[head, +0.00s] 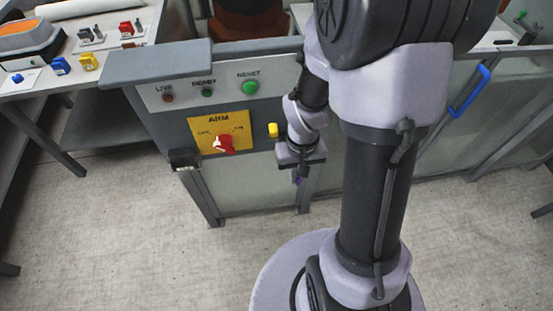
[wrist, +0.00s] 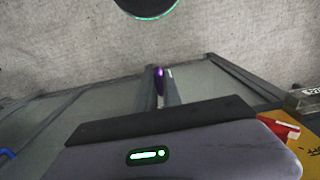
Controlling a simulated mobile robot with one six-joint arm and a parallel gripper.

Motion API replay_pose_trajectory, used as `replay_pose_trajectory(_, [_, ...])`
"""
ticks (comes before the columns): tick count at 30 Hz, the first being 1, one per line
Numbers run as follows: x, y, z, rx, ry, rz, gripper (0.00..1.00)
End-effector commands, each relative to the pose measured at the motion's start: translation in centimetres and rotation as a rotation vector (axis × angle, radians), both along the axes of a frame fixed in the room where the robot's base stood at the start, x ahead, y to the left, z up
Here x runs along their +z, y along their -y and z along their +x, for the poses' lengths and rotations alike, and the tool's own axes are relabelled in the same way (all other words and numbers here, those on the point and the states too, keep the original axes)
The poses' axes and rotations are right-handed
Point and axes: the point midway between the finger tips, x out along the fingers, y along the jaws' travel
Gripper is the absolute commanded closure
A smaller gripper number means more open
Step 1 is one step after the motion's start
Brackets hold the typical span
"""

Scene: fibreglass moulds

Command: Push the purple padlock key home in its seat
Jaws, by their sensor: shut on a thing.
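My gripper (head: 297,176) hangs at the front of the grey console, right of its yellow ARM plate. It is shut on the purple padlock key (head: 297,181), of which only a small purple part shows below the fingers. In the wrist view the purple key (wrist: 159,72) shows as a small spot at the fingertips, beyond my gripper's body. The key's seat cannot be made out in either view. I cannot tell whether the key touches anything besides the fingers.
The console front (head: 172,94) carries lamps and a green RESET button (head: 250,87). Below are the ARM plate (head: 207,140) with a red switch (head: 224,143) and a small yellow block (head: 273,130). A bench (head: 30,88) with small coloured parts stands left. Floor in front is clear.

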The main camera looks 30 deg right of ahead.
Motion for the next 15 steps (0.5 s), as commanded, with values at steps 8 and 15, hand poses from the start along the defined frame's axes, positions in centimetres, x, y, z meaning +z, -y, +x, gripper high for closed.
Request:
replay_pose_trajectory(8, [-0.67, 0.48, -0.95, -0.023, 0.001, 0.000, 1.00])
replay_pose_trajectory(15, [-0.63, 0.54, -0.66, -0.022, 0.001, 0.000, 1.00])
